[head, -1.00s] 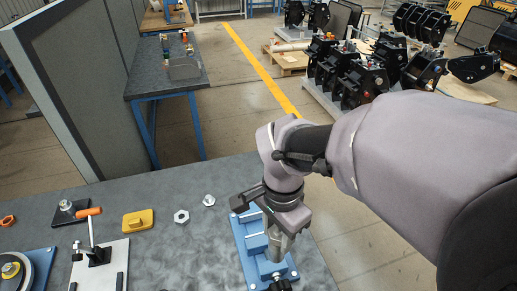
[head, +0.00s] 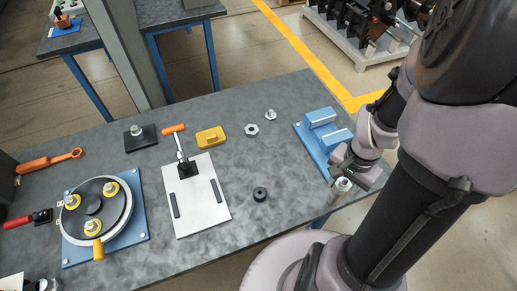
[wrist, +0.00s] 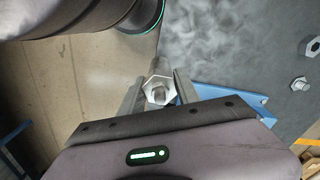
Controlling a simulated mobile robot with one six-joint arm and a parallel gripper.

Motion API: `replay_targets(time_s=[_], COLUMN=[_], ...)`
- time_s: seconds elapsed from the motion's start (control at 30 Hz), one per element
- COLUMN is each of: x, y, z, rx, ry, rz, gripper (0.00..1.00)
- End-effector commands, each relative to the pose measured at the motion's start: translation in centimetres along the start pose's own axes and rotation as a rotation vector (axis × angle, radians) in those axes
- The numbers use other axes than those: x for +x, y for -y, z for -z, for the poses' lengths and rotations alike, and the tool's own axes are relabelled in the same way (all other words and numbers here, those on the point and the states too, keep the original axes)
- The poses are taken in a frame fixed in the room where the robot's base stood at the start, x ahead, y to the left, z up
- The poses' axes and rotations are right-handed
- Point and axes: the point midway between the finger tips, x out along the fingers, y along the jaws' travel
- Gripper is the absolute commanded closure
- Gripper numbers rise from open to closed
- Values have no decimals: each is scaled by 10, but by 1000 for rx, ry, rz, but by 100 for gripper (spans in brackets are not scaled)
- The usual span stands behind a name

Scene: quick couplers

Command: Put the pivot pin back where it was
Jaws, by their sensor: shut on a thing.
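The pivot pin, a silver metal pin with a hex end (wrist: 158,90), is between the two fingers of my gripper (wrist: 158,98) in the wrist view. In the head view my gripper (head: 341,180) is shut on the pin (head: 343,187), near the table's right edge. The blue fixture (head: 312,147), a plate with two raised blue blocks, is just left of and behind the gripper. The gripper's wrist partly covers its right side. The pin appears apart from the fixture; its lower end is hard to see.
A toggle clamp plate (head: 205,218), yellow block (head: 211,138) and round fixture (head: 148,222) stand further left. The table around the ring is clear.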

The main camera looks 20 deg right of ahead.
Motion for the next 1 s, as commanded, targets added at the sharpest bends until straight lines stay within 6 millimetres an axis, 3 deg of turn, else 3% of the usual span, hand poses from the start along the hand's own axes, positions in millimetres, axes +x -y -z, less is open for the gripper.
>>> replay_targets(time_s=[0.07, 0.17, 0.5, 0.6, 0.87, 1.0], x=[2, 6, 15, 16, 18, 46], y=[1, 18, 115, 134, 158, 156], z=[2, 1, -9, -11, -13, -13], rx=[-3, -8, -8, -5, -3, -1], ry=[-2, -2, -2, -1, -1, 1], rz=[1, 1, 1, 1, 1, -2], gripper=[100, 100, 100, 100, 100, 100])
